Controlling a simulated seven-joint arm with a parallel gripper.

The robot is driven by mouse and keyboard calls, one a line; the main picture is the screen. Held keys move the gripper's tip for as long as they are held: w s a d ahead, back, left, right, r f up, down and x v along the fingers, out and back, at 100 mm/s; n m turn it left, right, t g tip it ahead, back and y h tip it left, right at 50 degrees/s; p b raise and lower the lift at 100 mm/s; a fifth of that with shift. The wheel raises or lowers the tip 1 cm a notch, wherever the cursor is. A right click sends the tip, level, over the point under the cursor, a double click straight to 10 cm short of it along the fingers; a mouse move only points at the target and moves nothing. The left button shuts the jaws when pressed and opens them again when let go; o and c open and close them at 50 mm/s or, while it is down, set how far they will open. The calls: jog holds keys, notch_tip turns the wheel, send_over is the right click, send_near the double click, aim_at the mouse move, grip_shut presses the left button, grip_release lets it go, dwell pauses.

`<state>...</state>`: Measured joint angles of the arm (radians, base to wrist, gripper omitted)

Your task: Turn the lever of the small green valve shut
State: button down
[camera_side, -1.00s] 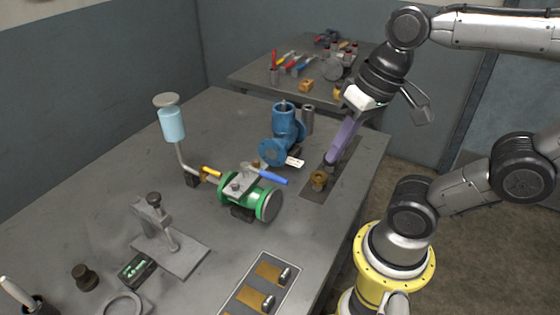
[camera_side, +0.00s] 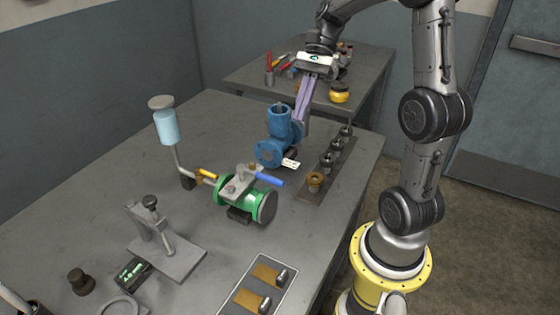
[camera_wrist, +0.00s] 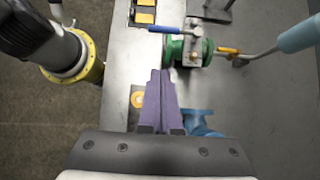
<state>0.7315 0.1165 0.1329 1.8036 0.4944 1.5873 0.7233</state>
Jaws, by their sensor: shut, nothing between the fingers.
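The green valve (camera_side: 241,203) stands on the table with flanges at both ends. Its blue lever (camera_side: 269,179) runs roughly along the body and reaches past the right flange. In the wrist view the green valve (camera_wrist: 185,50) is ahead of the fingertips, its blue lever (camera_wrist: 174,30) lying roughly parallel to it. A small yellow lever (camera_side: 208,173) sits on the thin pipe at the valve's left. My gripper (camera_side: 300,118) has purple fingers, shut and empty, pointing down beside the blue valve body, apart from the green valve. Its fingertips also show in the wrist view (camera_wrist: 160,73).
The blue valve body (camera_side: 279,135) with a white tag stands close to my fingers. A strip with several fittings (camera_side: 323,175) lies to the right. A light-blue cup (camera_side: 166,127) rises on the pipe. A metal stand (camera_side: 165,245) and a tray (camera_side: 262,285) are nearer.

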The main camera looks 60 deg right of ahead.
aim_at(274, 179)
jog(key=a+r+x, duration=0.1)
jog(key=a+x, duration=0.1)
jog(key=x, duration=1)
jog(key=shift+a+r, duration=0.15)
jog(key=shift+a, duration=0.05)
jog(key=shift+s+a+m+t, duration=0.1)
jog(key=shift+a+m+t, duration=0.2)
jog(key=shift+m, duration=0.1)
